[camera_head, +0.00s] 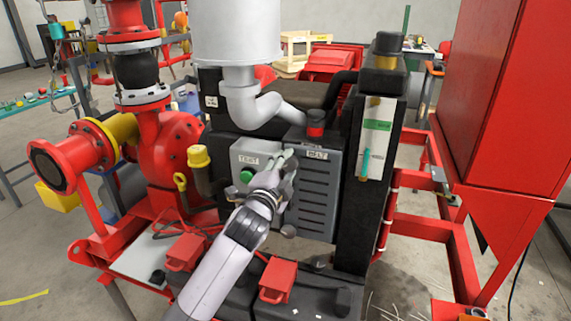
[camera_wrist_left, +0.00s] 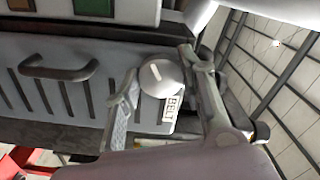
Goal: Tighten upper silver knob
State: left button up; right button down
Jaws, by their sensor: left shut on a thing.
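The upper silver knob (camera_wrist_left: 160,76) is a round, pale metal knob beside the BELT label (camera_wrist_left: 172,108) on the grey slotted belt cover (camera_head: 318,195). My left gripper (camera_head: 284,160) reaches the cover's upper left corner. In the left wrist view its two fingers (camera_wrist_left: 161,66) stand on either side of the knob, shut on it. In the head view the gripper hides the knob. A second, lower knob (camera_head: 288,230) shows at the cover's lower left. My right gripper is not in view.
A grey TEST box (camera_head: 250,152) with a green button (camera_head: 246,175) stands just left of the cover. A silver exhaust pipe (camera_head: 248,106) curves above. Red boxes (camera_head: 278,281) lie below. A large red cabinet (camera_head: 510,95) stands at right.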

pick_arm(q)
jog(key=n+p, duration=0.1)
jog(key=n, duration=0.5)
jog(key=shift+d+f+p, duration=0.1)
jog(key=shift+p, duration=0.3)
jog(key=n+p, duration=0.1)
jog(key=n, duration=0.4)
jog(key=shift+f, duration=0.1)
jog(key=shift+n+p, duration=0.3)
jog(key=o, duration=1.1)
jog(key=shift+o, duration=0.2)
jog(key=shift+s, duration=0.1)
jog(key=v, duration=1.2)
